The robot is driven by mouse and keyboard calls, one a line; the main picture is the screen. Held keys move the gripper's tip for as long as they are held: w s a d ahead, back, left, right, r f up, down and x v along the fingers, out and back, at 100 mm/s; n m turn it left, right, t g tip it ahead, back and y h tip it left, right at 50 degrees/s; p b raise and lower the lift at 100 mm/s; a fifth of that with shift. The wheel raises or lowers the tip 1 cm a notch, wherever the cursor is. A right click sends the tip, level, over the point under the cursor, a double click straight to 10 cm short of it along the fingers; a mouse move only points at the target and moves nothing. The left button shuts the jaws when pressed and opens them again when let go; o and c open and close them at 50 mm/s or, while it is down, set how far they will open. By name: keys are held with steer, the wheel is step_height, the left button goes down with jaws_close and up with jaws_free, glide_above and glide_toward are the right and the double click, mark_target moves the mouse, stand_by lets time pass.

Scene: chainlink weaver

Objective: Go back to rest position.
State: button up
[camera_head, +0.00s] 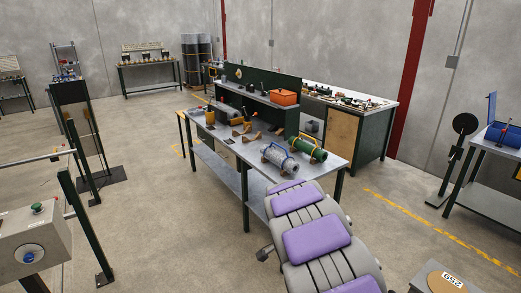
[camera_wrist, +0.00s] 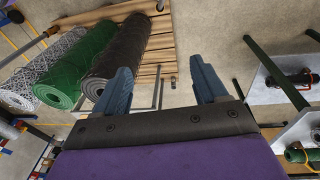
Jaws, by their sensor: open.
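My gripper (camera_wrist: 161,66) shows in the wrist view as two blue fingers spread apart, with nothing between them. Wooden slats and floor show beyond the fingertips. A purple pad and a dark bolted strip fill the bottom of that view. In the head view, purple pads on grey segments of my own body reach up from the bottom toward the workbench (camera_head: 224,150). I cannot make out the gripper's fingers in the head view.
The workbench holds a grey roll (camera_head: 279,158), a green roll (camera_head: 307,148) and an orange box (camera_head: 284,97). In the wrist view, a green mesh roll (camera_wrist: 78,62) and a black mesh roll (camera_wrist: 117,50) lie at upper left. Floor is open left of the bench.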

steer(key=s+d+r+n, duration=0.2)
steer(key=s+r, duration=0.3)
steer(key=s, duration=0.3)
steer(key=s+d+r+n, duration=0.2)
steer(key=s+d+r, duration=0.1)
steer(key=s+r, duration=0.4)
steer(key=s+a+n+g+y, duration=0.1)
steer(key=s+n, duration=0.6)
steer(key=s, duration=1.6)
steer(key=shift+a+r+y, duration=0.3)
steer(key=shift+a+r, duration=0.1)
steer(key=shift+a, duration=0.5)
steer(key=shift+s, duration=0.1)
steer(key=shift+d, duration=0.3)
steer(key=shift+a, duration=0.2)
